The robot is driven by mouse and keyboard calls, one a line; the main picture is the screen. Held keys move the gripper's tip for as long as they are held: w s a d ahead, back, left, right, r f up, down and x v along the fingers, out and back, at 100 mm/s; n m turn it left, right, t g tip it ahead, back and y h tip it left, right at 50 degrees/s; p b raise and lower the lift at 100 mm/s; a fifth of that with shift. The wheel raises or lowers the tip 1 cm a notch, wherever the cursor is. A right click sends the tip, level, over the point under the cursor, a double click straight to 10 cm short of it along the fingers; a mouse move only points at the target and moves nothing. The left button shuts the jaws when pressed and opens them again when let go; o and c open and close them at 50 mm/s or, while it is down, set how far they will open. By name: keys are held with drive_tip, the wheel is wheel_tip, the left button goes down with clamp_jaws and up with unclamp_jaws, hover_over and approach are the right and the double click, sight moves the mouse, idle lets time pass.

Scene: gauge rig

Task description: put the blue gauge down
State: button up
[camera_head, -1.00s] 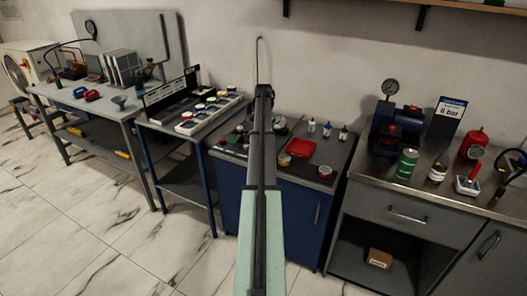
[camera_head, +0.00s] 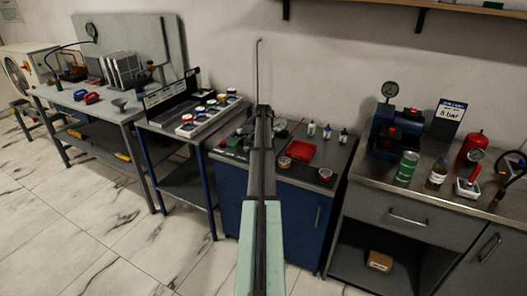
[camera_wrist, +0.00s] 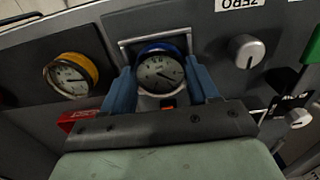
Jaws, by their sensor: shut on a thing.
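The blue gauge (camera_wrist: 160,70) has a blue rim and a pale dial with a dark needle. It shows in the wrist view between the two blue fingers of my gripper (camera_wrist: 160,84), which is shut on it. A light square outline (camera_wrist: 124,46) on the dark surface lies right behind the gauge. I cannot tell whether the gauge touches that surface. In the head view my own arm covers the middle of the dark-topped blue cabinet (camera_head: 225,185), and the gripper and blue gauge cannot be made out there.
In the head view a red tray (camera_head: 301,151) and small bottles (camera_head: 327,132) stand right of my arm.

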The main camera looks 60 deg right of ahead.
drive_tip(key=shift+f, duration=0.45)
drive_tip(key=shift+s+a+f, duration=0.1)
drive_tip(key=shift+a+f, duration=0.05)
drive_tip(key=shift+f, duration=0.05)
drive_tip(key=o, duration=1.1)
drive_tip(key=shift+o, duration=0.2)
wheel_tip(320, 180, up, 13)
drive_tip(key=shift+r, duration=0.2)
